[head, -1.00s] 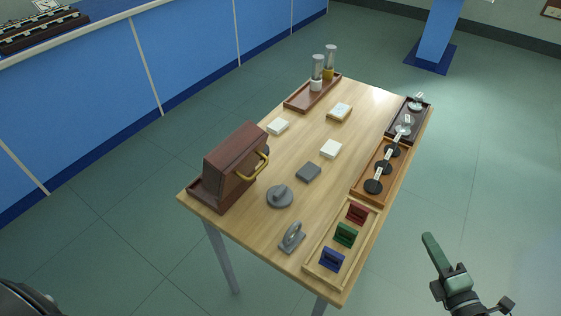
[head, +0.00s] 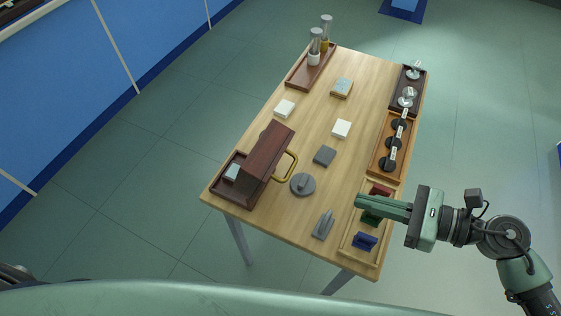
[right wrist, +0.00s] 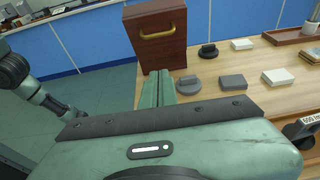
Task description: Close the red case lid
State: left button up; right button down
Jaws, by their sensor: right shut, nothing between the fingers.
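The red case (head: 233,192) is a dark reddish-brown box at the near left of the table. Its lid (head: 268,150) stands tilted up, with a brass handle (head: 287,168) on its right side. A pale item (head: 232,172) shows inside the base. In the right wrist view the lid (right wrist: 157,40) stands beyond the fingertips, its handle (right wrist: 157,33) facing me. My right gripper (head: 358,201) is shut and empty, over the tray of coloured blocks, apart from the case and to its right. My left gripper does not show.
A wooden tray with red, green and blue blocks (head: 364,242) lies under my right gripper. A grey disc (head: 302,185) and a grey upright piece (head: 323,224) stand between gripper and case. More trays (head: 382,168) line the right edge. White blocks (head: 341,128) lie mid-table.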

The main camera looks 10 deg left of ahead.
aim_at(270, 166)
jog(key=w+a+p, duration=0.4)
jog(key=a+p, duration=0.2)
jog(key=a, duration=0.6)
jog(key=shift+w+a+f, duration=0.2)
jog(key=shift+a+f, duration=0.15)
jog(key=shift+f, duration=0.05)
jog(key=shift+r, duration=0.1)
jog(key=shift+a+r+p, duration=0.25)
jog(key=shift+r+p, duration=0.05)
jog(key=shift+r, duration=0.05)
